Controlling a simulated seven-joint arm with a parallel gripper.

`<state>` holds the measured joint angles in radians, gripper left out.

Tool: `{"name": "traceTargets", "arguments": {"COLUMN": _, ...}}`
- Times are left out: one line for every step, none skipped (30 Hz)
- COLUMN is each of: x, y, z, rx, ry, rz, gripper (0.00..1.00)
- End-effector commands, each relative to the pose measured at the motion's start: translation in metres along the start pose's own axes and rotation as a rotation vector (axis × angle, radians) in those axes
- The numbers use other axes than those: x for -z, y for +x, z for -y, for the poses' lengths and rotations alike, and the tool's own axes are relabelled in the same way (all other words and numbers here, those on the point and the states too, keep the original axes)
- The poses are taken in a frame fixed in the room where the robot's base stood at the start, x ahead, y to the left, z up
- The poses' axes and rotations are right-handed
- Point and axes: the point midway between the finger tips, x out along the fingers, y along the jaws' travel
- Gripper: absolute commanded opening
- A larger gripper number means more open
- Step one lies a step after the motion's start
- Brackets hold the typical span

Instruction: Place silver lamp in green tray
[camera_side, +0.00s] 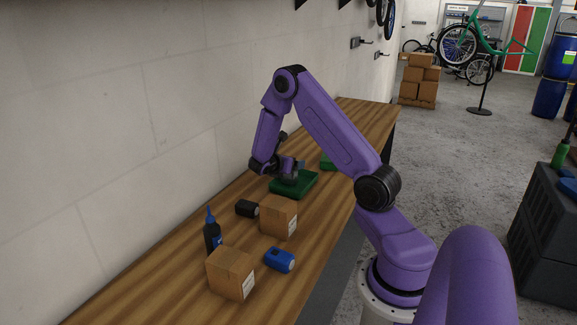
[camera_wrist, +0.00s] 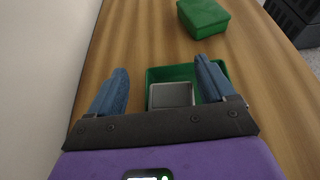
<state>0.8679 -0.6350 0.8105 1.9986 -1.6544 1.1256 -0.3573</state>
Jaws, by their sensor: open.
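The green tray (camera_side: 299,192) is on the wooden bench below my gripper (camera_side: 288,177). In the wrist view, the green tray (camera_wrist: 168,72) shows between and beyond the fingers. The silver lamp (camera_wrist: 171,95), a grey squarish block, appears inside the tray, towards its near side. My gripper (camera_wrist: 162,67) is open, with its blue fingers spread on either side of the lamp and a gap visible to each side. In the side view the gripper largely hides the lamp. The lamp's underside is hidden.
A green lidded box (camera_wrist: 203,17) is beyond the tray. Nearer the side camera are a black item (camera_side: 247,208), two cardboard boxes (camera_side: 278,217) (camera_side: 230,273), a dark bottle (camera_side: 212,234) and a blue item (camera_side: 280,259). A wall (camera_side: 120,130) runs along the bench.

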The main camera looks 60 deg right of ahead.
Motion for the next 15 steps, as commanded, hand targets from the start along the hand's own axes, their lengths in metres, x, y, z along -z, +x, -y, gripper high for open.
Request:
{"name": "traceTargets", "arguments": {"x": 0.002, "y": -0.012, "z": -0.002, "rx": -0.007, "ry": -0.004, "rz": -0.001, "gripper": 0.83}}
{"name": "traceTargets", "arguments": {"x": 0.001, "y": -0.018, "z": -0.002, "rx": -0.008, "ry": -0.004, "rz": -0.001, "gripper": 0.83}}
{"name": "traceTargets", "arguments": {"x": 0.002, "y": -0.027, "z": -0.002, "rx": -0.007, "ry": -0.005, "rz": -0.001, "gripper": 0.83}}
{"name": "traceTargets", "arguments": {"x": 0.001, "y": -0.033, "z": -0.002, "rx": -0.008, "ry": -0.004, "rz": 0.0, "gripper": 0.83}}
{"name": "traceTargets", "arguments": {"x": 0.002, "y": -0.04, "z": -0.002, "rx": -0.008, "ry": -0.004, "rz": 0.0, "gripper": 0.83}}
{"name": "traceTargets", "arguments": {"x": 0.002, "y": -0.048, "z": -0.002, "rx": -0.008, "ry": -0.004, "rz": -0.001, "gripper": 0.83}}
{"name": "traceTargets", "arguments": {"x": 0.002, "y": -0.055, "z": -0.002, "rx": -0.008, "ry": -0.003, "rz": -0.001, "gripper": 0.83}}
{"name": "traceTargets", "arguments": {"x": 0.002, "y": -0.061, "z": -0.002, "rx": -0.007, "ry": -0.004, "rz": -0.001, "gripper": 0.83}}
{"name": "traceTargets", "arguments": {"x": 0.002, "y": -0.069, "z": -0.002, "rx": -0.007, "ry": -0.003, "rz": 0.0, "gripper": 0.83}}
{"name": "traceTargets", "arguments": {"x": 0.001, "y": -0.074, "z": -0.002, "rx": -0.007, "ry": -0.002, "rz": 0.0, "gripper": 0.83}}
{"name": "traceTargets", "arguments": {"x": 0.001, "y": -0.08, "z": -0.002, "rx": -0.006, "ry": -0.002, "rz": 0.0, "gripper": 0.83}}
{"name": "traceTargets", "arguments": {"x": 0.002, "y": -0.087, "z": -0.002, "rx": -0.006, "ry": -0.003, "rz": -0.001, "gripper": 0.83}}
{"name": "traceTargets", "arguments": {"x": 0.002, "y": -0.091, "z": -0.001, "rx": -0.006, "ry": -0.003, "rz": -0.001, "gripper": 0.83}}
{"name": "traceTargets", "arguments": {"x": 0.002, "y": -0.095, "z": -0.001, "rx": -0.005, "ry": -0.002, "rz": -0.001, "gripper": 0.83}}
{"name": "traceTargets", "arguments": {"x": 0.002, "y": -0.101, "z": -0.002, "rx": -0.005, "ry": -0.003, "rz": 0.0, "gripper": 0.83}}
